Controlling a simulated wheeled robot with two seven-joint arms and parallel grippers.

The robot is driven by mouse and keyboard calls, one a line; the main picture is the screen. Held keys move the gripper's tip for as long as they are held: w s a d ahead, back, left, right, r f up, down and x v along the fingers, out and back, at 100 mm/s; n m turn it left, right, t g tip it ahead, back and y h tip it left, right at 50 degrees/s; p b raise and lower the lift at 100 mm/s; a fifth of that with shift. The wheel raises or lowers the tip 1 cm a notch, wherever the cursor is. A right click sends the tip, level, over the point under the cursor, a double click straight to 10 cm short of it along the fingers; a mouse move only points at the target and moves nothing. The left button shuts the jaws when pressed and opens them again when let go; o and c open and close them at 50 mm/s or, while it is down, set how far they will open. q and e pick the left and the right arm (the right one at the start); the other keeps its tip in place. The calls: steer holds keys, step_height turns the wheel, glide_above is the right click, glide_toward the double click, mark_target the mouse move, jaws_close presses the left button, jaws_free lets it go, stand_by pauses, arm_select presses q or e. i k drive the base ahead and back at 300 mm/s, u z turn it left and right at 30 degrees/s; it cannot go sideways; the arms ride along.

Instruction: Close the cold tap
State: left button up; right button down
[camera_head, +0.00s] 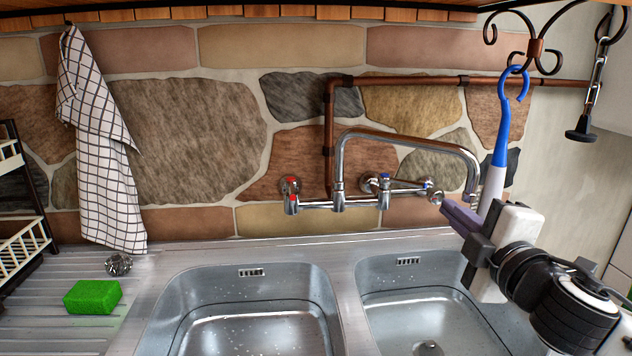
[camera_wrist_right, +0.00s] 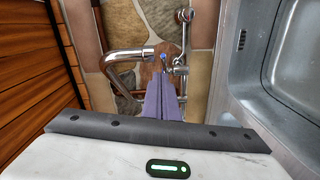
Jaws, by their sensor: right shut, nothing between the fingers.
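The wall-mounted mixer has a curved chrome spout (camera_head: 400,140). The cold tap (camera_head: 383,188) with its blue marks is right of the spout's base; its lever sticks out to the right. In the right wrist view the cold tap's blue mark (camera_wrist_right: 164,58) shows just beyond the fingertips. The hot tap (camera_head: 291,193) with red marks is at the left end. My right gripper (camera_head: 445,203) has its purple fingers shut and empty, with the tips close to the lever's right end; I cannot tell whether they touch. The fingers (camera_wrist_right: 163,82) also show in the wrist view. My left gripper is out of view.
Two steel sink basins, left (camera_head: 255,318) and right (camera_head: 405,300), lie below the mixer. A blue-handled brush (camera_head: 503,130) hangs from a hook close behind my right gripper. A copper pipe (camera_head: 420,80) runs along the stone wall. A green sponge (camera_head: 92,297) and checked towel (camera_head: 103,160) are far left.

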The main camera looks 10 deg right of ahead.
mark_target(384, 179)
steer(key=k, duration=1)
